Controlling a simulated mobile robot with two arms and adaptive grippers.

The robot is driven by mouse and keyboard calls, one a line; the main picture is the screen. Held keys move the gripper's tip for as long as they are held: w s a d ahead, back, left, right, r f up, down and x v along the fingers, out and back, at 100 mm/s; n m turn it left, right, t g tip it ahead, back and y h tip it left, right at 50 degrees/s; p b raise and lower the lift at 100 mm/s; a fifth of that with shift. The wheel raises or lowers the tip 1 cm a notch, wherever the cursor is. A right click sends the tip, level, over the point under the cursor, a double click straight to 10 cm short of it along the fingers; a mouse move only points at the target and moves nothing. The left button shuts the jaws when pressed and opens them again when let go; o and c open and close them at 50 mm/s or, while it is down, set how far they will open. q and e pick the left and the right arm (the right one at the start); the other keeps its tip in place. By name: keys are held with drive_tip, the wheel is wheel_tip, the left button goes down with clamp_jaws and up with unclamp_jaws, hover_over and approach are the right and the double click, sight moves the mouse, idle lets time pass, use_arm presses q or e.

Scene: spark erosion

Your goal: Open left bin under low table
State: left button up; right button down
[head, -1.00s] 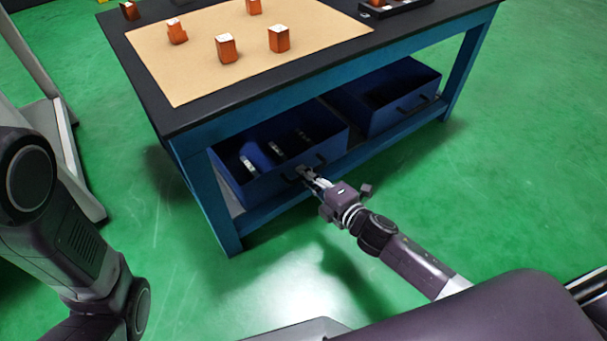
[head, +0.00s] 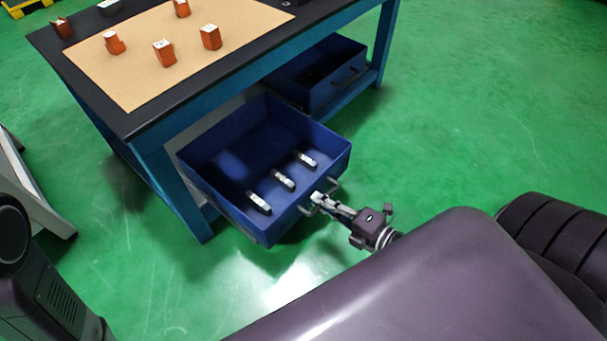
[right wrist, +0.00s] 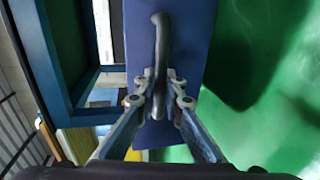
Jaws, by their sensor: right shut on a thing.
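The left bin (head: 225,150) is a blue open-topped drawer under the low table (head: 130,118). It stands pulled well out past the table's front edge. Three small grey-white pieces (head: 284,180) lie inside it near its front wall. My right gripper (head: 318,199) is at the bin's front face, shut on one of its handles. In the right wrist view the dark curved handle (right wrist: 160,60) stands between the two fingers, against the blue front (right wrist: 195,50). My left gripper is not in view.
The right bin (head: 310,92) sits on the table's lower shelf. Several orange blocks (head: 164,54) stand on a tan mat (head: 125,85) on the tabletop. A pale frame (head: 40,205) stands at the left. The green floor (head: 450,120) to the right is clear.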

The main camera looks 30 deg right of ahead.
drive_tip(key=shift+f+p+v, duration=0.25)
drive_tip(key=shift+v, duration=0.9)
drive_tip(key=shift+f+p+v, duration=0.2)
drive_tip(key=shift+f+v, duration=0.05)
drive_tip(key=shift+v, duration=0.95)
drive_tip(key=shift+s, duration=0.1)
drive_tip(key=c, duration=2)
unclamp_jaws()
drive_tip(key=shift+c, duration=0.2)
drive_tip(key=v, duration=1.2)
